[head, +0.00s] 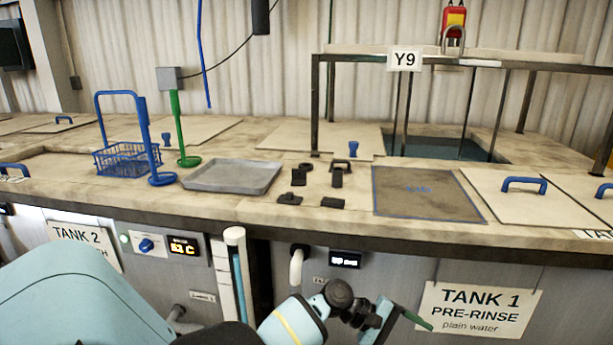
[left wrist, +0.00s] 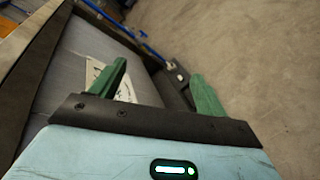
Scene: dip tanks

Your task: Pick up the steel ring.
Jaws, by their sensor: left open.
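A small dark ring (head: 305,166) lies on the counter behind several small dark parts; it is the only loose ring shape I make out, and its metal is too small to tell. My left gripper (head: 405,329) is low in front of the tank fronts, below the counter edge and well away from the ring. In the left wrist view its two green fingers (left wrist: 158,72) are apart with nothing between them. The ring does not show in that view. My right gripper is not in view.
A grey tray (head: 233,177) sits left of the dark parts (head: 289,198), with a blue basket (head: 126,160) and green stand (head: 180,128) further left. A blue-edged mat (head: 425,205) lies right. The counter's front edge (head: 330,231) stands between my gripper and these things.

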